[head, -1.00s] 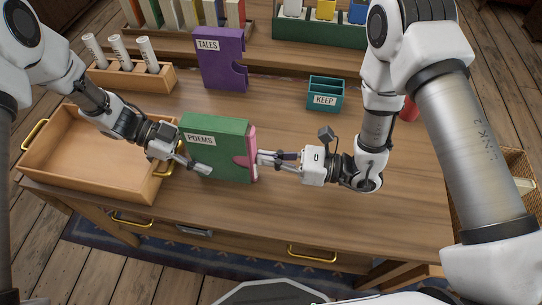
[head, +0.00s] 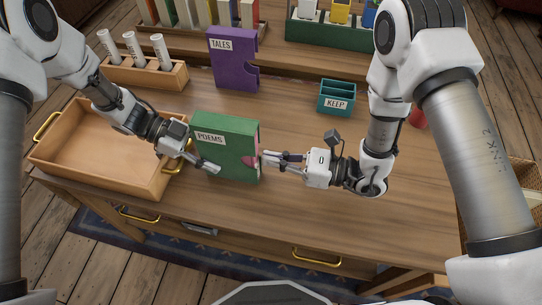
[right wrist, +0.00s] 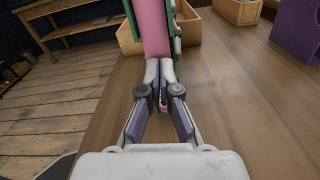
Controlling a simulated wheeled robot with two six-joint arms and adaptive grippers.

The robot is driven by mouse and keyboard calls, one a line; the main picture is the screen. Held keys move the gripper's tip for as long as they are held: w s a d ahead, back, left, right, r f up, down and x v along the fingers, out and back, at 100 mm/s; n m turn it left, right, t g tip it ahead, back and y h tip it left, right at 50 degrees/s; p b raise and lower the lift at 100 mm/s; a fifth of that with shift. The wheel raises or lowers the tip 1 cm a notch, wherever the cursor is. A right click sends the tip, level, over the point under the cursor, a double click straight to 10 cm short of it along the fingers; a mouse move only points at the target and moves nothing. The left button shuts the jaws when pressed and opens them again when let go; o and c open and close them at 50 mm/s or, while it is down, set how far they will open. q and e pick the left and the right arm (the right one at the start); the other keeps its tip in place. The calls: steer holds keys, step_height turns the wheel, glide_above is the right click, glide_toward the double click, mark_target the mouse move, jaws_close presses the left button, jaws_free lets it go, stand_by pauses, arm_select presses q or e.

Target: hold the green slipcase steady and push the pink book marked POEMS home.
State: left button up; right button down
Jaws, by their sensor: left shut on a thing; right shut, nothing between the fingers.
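The green slipcase (head: 222,160), labelled POEMS, stands upright on the desk. The pink book (head: 251,161) shows mainly through the notch in its right side; the rest is hidden inside. In the right wrist view the pink spine (right wrist: 153,30) runs between the green slipcase edges (right wrist: 177,30). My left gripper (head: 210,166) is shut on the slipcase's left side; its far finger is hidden. My right gripper (head: 264,158) is shut and empty, its tips at the pink spine, and it also shows in the right wrist view (right wrist: 160,68). I cannot tell if they touch.
An open wooden drawer or tray (head: 75,155) lies left of the slipcase. Behind stand a purple TALES slipcase (head: 230,62), a rack of white rolls (head: 150,75) and a teal KEEP box (head: 337,94). A red object (head: 418,118) is partly behind my right arm. The desk right of my right gripper is clear.

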steer(key=v, duration=1.4)
stand_by(0.4)
arm_select(q)
steer(key=o, duration=1)
steer(key=shift+o, duration=0.2)
